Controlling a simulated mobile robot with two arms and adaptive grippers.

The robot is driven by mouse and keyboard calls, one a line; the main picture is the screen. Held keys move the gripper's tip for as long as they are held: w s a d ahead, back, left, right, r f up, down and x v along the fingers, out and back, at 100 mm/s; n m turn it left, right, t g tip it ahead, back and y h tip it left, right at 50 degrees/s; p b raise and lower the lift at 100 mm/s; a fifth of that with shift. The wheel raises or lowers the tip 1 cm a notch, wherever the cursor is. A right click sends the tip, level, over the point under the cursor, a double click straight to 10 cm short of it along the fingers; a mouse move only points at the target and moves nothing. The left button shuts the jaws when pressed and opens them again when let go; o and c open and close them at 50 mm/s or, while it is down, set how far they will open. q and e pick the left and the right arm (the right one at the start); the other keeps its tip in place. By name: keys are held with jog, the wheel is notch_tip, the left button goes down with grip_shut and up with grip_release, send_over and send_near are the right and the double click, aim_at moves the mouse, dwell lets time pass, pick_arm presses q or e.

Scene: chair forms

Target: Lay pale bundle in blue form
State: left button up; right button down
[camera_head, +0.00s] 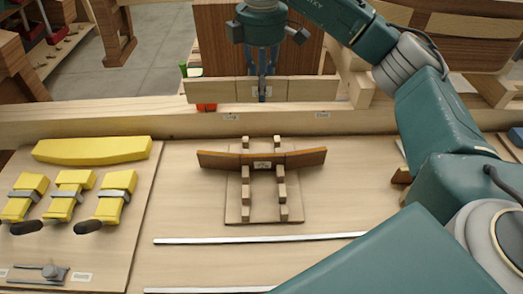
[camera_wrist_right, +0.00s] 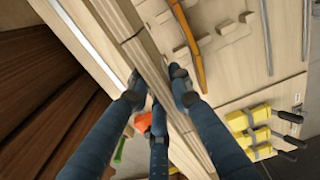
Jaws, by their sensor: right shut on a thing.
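My right gripper (camera_head: 262,94) hangs at the back edge of the bench, shut on the pale bundle (camera_head: 307,89). The bundle is a straight, light wooden length held crosswise, roughly level, in front of a dark brown panel. In the right wrist view the gripper's blue fingers (camera_wrist_right: 160,88) close around the bundle (camera_wrist_right: 128,42), which runs diagonally. A blue piece (camera_head: 516,136) shows at the right edge of the head view, cut off by the frame; I cannot tell whether it is the blue form. My left gripper is not in view.
A brown curved strip (camera_head: 215,160) lies across a pegged wooden form (camera_head: 262,212) at centre. A yellow curved block (camera_head: 92,150) and several yellow clamps (camera_head: 65,197) lie on the left board. My right arm covers much of the right side.

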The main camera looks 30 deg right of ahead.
notch_tip(320, 180, down, 6)
jog(key=r, duration=0.1)
jog(key=p, duration=0.3)
send_over(261, 151)
notch_tip(261, 151, down, 10)
jog(key=shift+s+f, duration=0.15)
notch_tip(261, 151, down, 4)
jog(key=shift+r+p, duration=0.15)
jog(key=shift+p, duration=0.7)
jog(key=shift+f, duration=0.25)
jog(key=shift+f, duration=0.2)
jog(key=c, duration=1.6)
grip_release()
jog(key=shift+b, duration=0.3)
